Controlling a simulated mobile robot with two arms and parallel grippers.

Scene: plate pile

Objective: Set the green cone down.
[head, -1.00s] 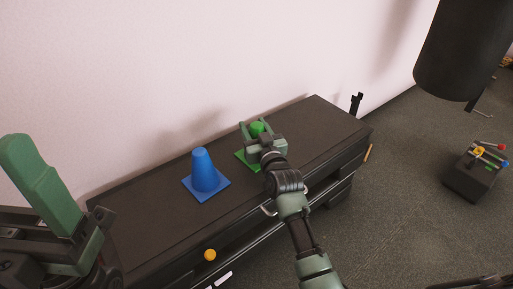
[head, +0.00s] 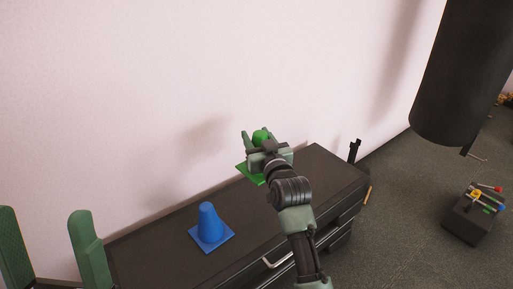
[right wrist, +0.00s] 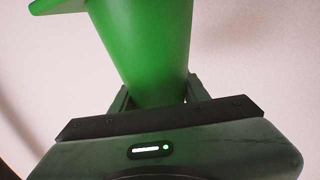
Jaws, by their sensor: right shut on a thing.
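The green cone (head: 260,135) is held by my right gripper (head: 264,144), which is shut on it. Its square green base shows below and left of the gripper, and part of the cone is hidden behind the gripper. The cone appears raised above the back of the dark cabinet top (head: 318,172). The right wrist view shows the green cone (right wrist: 150,45) close up between the fingers, with only pale wall behind it. My left gripper (head: 50,245) is at the lower left, its two green fingers apart and nothing seen between them.
A blue cone (head: 209,224) stands upright on the cabinet, left of and nearer than the green one. The cabinet top right of my right arm is clear. A pale wall (head: 170,70) rises behind. A dark hanging cylinder (head: 450,85) is at the upper right.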

